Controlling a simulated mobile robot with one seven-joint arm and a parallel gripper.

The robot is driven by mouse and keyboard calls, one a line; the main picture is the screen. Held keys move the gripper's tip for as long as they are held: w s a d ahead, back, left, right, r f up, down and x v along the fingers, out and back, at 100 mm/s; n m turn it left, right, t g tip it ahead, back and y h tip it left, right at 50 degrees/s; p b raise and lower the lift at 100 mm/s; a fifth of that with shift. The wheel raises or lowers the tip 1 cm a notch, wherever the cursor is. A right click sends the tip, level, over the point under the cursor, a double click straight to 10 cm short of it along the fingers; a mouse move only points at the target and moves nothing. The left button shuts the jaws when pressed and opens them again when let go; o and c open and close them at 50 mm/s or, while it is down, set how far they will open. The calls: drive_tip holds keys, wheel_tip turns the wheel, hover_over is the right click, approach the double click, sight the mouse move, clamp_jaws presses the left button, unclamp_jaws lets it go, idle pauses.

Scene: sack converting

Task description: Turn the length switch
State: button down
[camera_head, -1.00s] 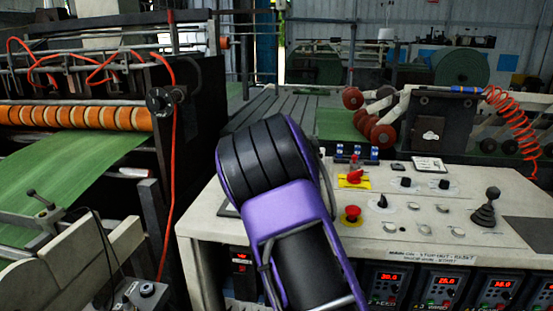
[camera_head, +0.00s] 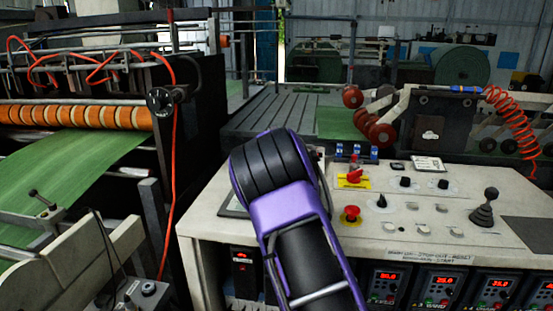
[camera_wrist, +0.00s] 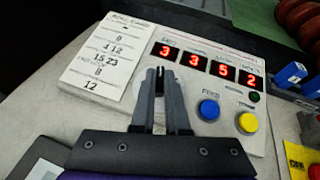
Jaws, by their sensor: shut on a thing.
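In the wrist view my gripper (camera_wrist: 160,75) is over a pale control box (camera_wrist: 185,100), its two dark fingers close together. They are shut on a small dark knob, taken to be the length switch, mostly hidden between and under the fingertips. A pale round plate (camera_wrist: 123,82) shows beside the fingers. The box's red digits (camera_wrist: 208,63) read 3 3 5 2. In the head view my purple and black arm covers the box and the fingertips.
A blue button (camera_wrist: 208,109) and a yellow button (camera_wrist: 247,122) sit right of my fingers. A printed card (camera_wrist: 110,60) lies left. On the console (camera_head: 400,225) are a red mushroom button (camera_head: 351,214), a red switch on yellow (camera_head: 354,177) and a joystick (camera_head: 485,210).

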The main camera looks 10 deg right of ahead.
idle(0.3)
drive_tip(key=n+y+p, duration=0.1)
drive_tip(key=n+y, duration=0.1)
drive_tip(key=n+p, duration=0.1)
drive_tip(key=shift+d+r+g+y+p, duration=0.3)
drive_tip(key=shift+r+y+p, duration=0.05)
drive_tip(key=shift+y, duration=0.05)
drive_tip(key=n+y+p, duration=0.2)
drive_tip(key=p, duration=0.1)
drive_tip(key=shift+n+g, duration=0.3)
drive_tip(key=shift+n, duration=0.1)
drive_tip(key=shift+w+f+n+y+p, duration=0.1)
drive_tip(key=shift+f+n+y+p, duration=0.1)
drive_tip(key=shift+n+y+p, duration=0.4)
drive_tip(key=shift+g, duration=0.3)
drive_tip(key=c, duration=0.9)
unclamp_jaws()
drive_tip(key=shift+f, duration=0.1)
